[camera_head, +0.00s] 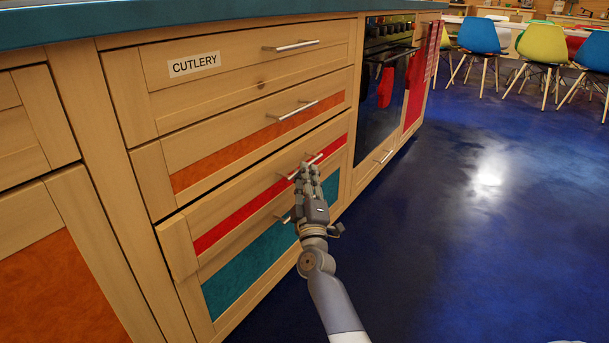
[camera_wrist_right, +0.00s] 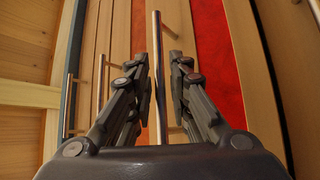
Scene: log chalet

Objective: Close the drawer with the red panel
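The drawer with the red panel (camera_head: 240,215) is third from the top in the wooden cabinet in the head view. Its front stands slightly out from the teal-panelled drawer below. Its bar handle (camera_head: 318,158) is at my right gripper (camera_head: 308,170). In the right wrist view the handle (camera_wrist_right: 158,80) runs between the two fingers of the right gripper (camera_wrist_right: 160,72), with gaps beside it, so the gripper looks open around it. The red panel (camera_wrist_right: 213,60) shows behind the right finger. My left gripper is not in view.
Above are a drawer with an orange panel (camera_head: 250,145) and one labelled CUTLERY (camera_head: 225,75); below is the teal-panelled drawer (camera_head: 250,270). An oven (camera_head: 380,95) stands to the right. The blue floor (camera_head: 470,230) is clear; coloured chairs (camera_head: 545,45) stand far off.

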